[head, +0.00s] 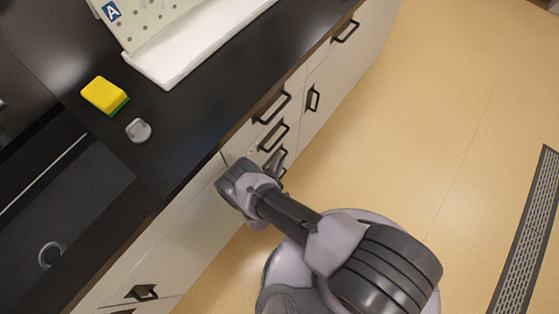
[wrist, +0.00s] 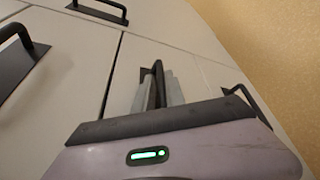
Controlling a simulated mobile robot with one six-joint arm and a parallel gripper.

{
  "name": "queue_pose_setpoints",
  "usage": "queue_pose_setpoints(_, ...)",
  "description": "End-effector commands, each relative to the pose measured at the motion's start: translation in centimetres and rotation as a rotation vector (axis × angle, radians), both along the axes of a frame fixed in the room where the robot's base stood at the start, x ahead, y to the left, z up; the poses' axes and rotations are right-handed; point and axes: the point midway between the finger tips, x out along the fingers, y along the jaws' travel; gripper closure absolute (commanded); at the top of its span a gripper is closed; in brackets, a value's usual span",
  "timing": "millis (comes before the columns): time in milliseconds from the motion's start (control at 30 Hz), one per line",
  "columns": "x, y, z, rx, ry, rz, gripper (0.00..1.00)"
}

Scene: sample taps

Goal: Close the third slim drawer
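The slim drawers form a narrow white column under the counter, with black handles. In the head view the upper handle (head: 272,107) and the second handle (head: 273,137) are clear. The third slim drawer's handle is partly hidden by my gripper (head: 278,158). In the wrist view my gripper (wrist: 156,82) points at a pale drawer front, its fingers close together with a dark strip between them. How far the third drawer stands out is hard to tell.
The dark counter (head: 200,115) holds a yellow sponge (head: 104,95), a small grey object (head: 138,130) and a white tray (head: 185,50). A sink (head: 70,215) is at the left. More cabinet handles (head: 142,292) stick out nearby. The tan floor (head: 420,120) is open at the right.

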Motion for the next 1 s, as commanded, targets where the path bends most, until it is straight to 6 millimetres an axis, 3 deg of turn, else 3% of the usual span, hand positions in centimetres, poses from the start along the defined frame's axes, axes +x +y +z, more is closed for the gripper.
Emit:
queue_pose_setpoints(167,-0.7,0.6,0.4,0.001,-0.001,0.009,0.81)
queue_pose_setpoints(467,-6.6,2.5,1.8,-0.001,0.000,0.009,0.81)
queue_pose_setpoints(800,-14.5,5.0,3.5,0.001,0.000,0.006,0.81)
queue_pose_setpoints(1000,-16.2,5.4,3.8,0.000,-0.001,0.002,0.81)
